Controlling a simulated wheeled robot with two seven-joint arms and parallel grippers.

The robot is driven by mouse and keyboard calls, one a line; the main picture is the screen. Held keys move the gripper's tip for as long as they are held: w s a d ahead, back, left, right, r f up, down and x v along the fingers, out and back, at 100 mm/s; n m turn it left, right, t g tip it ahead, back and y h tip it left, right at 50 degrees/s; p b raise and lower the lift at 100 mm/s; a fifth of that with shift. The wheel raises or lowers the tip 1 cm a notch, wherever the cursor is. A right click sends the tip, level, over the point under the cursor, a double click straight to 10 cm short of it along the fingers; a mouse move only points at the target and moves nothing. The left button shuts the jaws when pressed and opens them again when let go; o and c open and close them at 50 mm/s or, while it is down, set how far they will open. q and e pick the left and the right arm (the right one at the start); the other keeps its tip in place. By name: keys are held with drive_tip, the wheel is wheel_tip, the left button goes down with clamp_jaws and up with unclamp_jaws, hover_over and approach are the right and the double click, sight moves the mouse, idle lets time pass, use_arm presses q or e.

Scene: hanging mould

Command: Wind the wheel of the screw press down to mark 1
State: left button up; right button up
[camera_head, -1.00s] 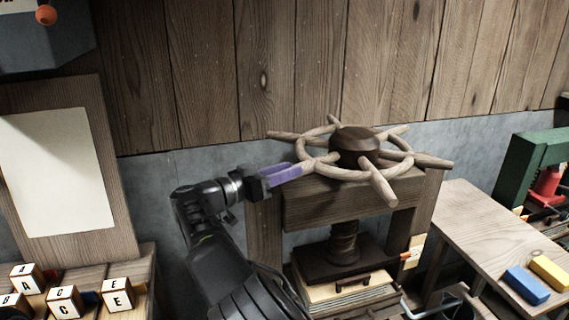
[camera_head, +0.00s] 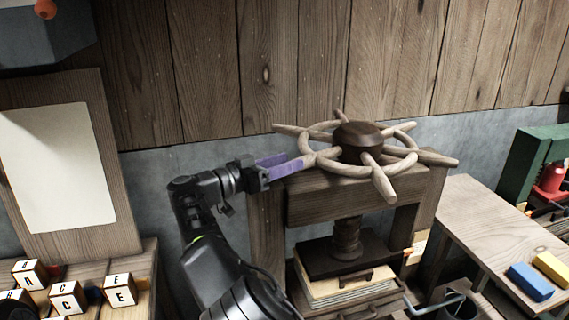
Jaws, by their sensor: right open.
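The screw press (camera_head: 325,205) is a dark wooden frame with a pale spoked wheel (camera_head: 399,166) on top and a dark hub (camera_head: 357,138). Its screw (camera_head: 346,238) runs down to a dark pressing plate (camera_head: 335,264) over a pale stack (camera_head: 348,288). A small orange pointer (camera_head: 408,252) lies against a pale mark plate (camera_head: 418,246); the marks are too small to read. My right gripper (camera_head: 294,161) is open at the wheel's left side, its two purple fingers apart around or beside a spoke end. I cannot tell whether they touch it.
Letter blocks (camera_head: 68,297) stand on a bench at the lower left, below a board with a blank sheet (camera_head: 55,170). A side table (camera_head: 490,225) at the right holds a blue block (camera_head: 529,283) and a yellow block (camera_head: 552,267). A plank wall closes the back.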

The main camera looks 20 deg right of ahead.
drive_tip(key=v, duration=0.7)
drive_tip(key=shift+a, duration=0.4)
drive_tip(key=shift+s+f, duration=0.1)
idle(0.4)
